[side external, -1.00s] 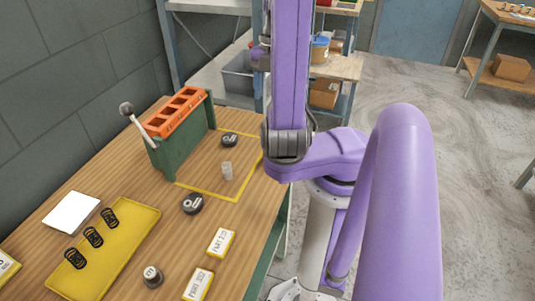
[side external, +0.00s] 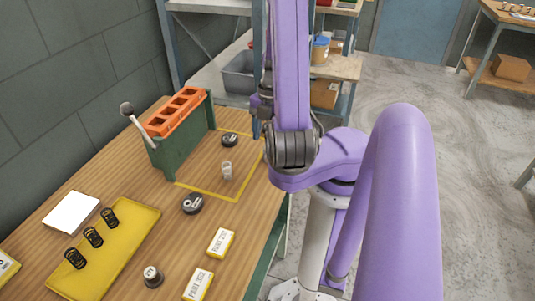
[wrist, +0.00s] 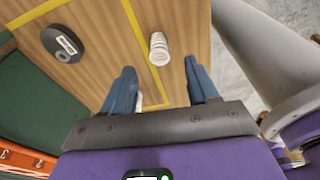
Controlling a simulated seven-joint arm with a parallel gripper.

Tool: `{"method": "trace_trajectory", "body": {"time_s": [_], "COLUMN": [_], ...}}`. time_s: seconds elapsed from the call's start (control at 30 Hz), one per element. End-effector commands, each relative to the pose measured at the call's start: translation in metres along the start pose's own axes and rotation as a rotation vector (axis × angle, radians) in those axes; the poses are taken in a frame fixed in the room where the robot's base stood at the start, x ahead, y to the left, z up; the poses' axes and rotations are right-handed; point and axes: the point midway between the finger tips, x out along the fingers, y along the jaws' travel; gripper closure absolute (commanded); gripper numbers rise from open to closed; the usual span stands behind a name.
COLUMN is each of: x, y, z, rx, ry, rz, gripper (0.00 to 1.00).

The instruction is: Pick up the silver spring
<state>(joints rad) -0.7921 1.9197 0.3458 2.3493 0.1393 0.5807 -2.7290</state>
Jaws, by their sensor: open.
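In the wrist view the silver spring (wrist: 159,48) shows pale and coiled, ahead of the gap between my fingers. My gripper (wrist: 158,70) is open, with two blue fingers apart and nothing held between them. In the side external view my gripper (side external: 256,128) is mostly hidden behind my purple arm. A blue finger shows above the far right of the outlined area, to the right of the spring and apart from it.
A black round disc (side external: 230,139) lies behind the spring and another (side external: 192,203) in front. A green stand (side external: 180,145) with an orange top and lever is to the left. A yellow tray (side external: 140,232) with black springs and labelled cards (side external: 221,242) lie nearer.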

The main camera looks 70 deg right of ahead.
Motion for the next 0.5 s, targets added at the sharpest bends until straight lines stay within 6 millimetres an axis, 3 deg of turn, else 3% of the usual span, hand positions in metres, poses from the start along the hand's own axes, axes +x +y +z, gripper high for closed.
{"method": "trace_trajectory", "body": {"time_s": [0.5], "x": [0.048], "y": [0.000], "z": [0.004], "rx": [-0.002], "ry": [0.002], "rz": [-0.001], "gripper": [0.41]}}
